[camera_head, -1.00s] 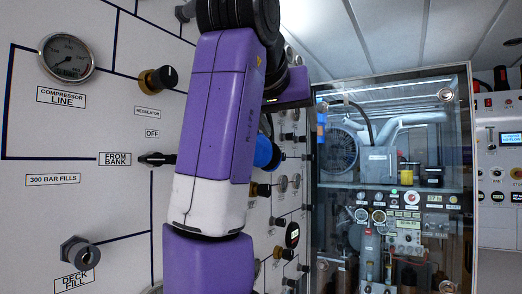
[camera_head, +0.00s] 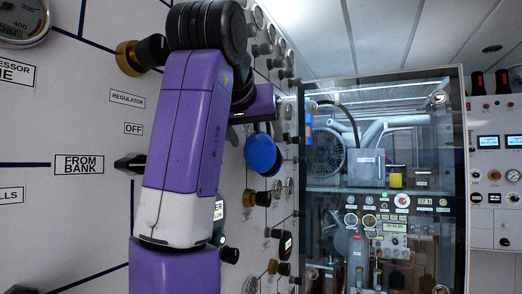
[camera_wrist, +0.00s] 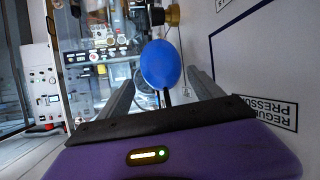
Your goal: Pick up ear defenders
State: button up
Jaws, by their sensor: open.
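The blue ear defenders (camera_head: 262,154) hang in front of the control panel, with one rounded blue cup showing beside my arm. In the wrist view the blue cup (camera_wrist: 161,62) appears as an oval between the ends of my gripper's fingers, with a thin dark part below it. My gripper (camera_wrist: 161,80) is open, one grey finger on each side of the cup in the picture. I cannot tell whether the cup is between the fingers or beyond them. In the head view the fingers are not clear. What the ear defenders hang from is hidden.
The pale panel (camera_head: 75,120) with knobs, including the regulator knob (camera_head: 140,53), runs close along the left. A glass-fronted cabinet (camera_head: 455,180) of machinery stands behind. A white control box (camera_head: 495,220) is at far right.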

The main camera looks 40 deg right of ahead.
aim_at(258, 139)
jog(key=p+x, duration=0.1)
jog(key=x, duration=0.4)
jog(key=shift+w+d, duration=0.15)
jog(key=shift+w, duration=0.25)
jog(key=c, duration=1.6)
jog(key=shift+s+r, duration=0.1)
jog(key=shift+r, duration=0.05)
